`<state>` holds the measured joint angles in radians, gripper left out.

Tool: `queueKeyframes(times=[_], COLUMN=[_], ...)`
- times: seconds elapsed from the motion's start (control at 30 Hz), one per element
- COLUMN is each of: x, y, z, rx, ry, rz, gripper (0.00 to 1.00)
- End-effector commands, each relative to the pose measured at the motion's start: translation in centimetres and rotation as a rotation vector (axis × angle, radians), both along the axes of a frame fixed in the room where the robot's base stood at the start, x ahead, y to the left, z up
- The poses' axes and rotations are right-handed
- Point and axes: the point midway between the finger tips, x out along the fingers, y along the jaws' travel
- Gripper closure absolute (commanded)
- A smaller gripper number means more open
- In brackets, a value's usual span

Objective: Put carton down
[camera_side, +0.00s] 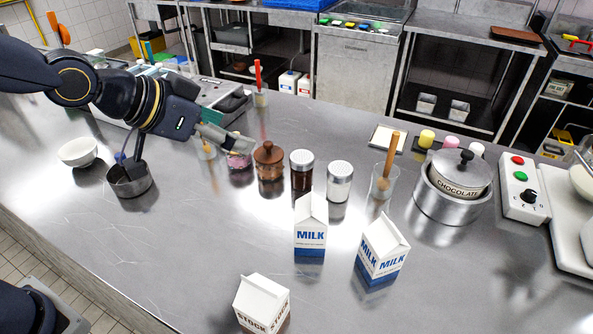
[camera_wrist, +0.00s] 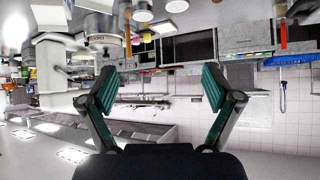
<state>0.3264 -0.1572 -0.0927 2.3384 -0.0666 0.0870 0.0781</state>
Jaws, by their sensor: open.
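Two milk cartons, white with blue bases, stand upright on the steel counter: one milk carton (camera_side: 310,226) near the middle and another milk carton (camera_side: 382,250) to its right. A stock carton (camera_side: 261,303), white with dark lettering, stands at the front edge of the picture, its bottom cut off. My gripper (camera_side: 240,143) is above the counter at the left, near the row of jars and well apart from all three cartons. In the wrist view my gripper (camera_wrist: 160,88) has its two green-padded fingers spread wide with nothing between them.
A steel pot (camera_side: 129,180) and white bowl (camera_side: 78,152) sit at the left. A brown-lidded jar (camera_side: 269,163) and shaker jars (camera_side: 339,181) stand behind the cartons. A chocolate pot (camera_side: 451,200) and control box (camera_side: 525,190) are at the right. The counter's front left is clear.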

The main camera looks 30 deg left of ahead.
Motion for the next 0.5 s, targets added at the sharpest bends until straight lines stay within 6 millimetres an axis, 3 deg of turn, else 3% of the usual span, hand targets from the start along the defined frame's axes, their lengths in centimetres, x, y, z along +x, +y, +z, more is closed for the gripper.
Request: queueKeyframes(times=[0.03, 0.1, 0.2, 0.33, 0.5], x=[-1.9, -5.3, -10.2, -14.7, -16.8], y=[4.0, 8.5, 12.9, 15.7, 16.6], z=[1.0, 1.3, 1.1, 0.6, 0.2], rx=[0.019, 0.044, 0.06, 0.063, 0.061], ry=[0.043, 0.129, 0.239, 0.334, 0.381], rz=[0.078, 0.179, 0.298, 0.394, 0.432], gripper=[0.11, 0.11, 0.11, 0.11, 0.11])
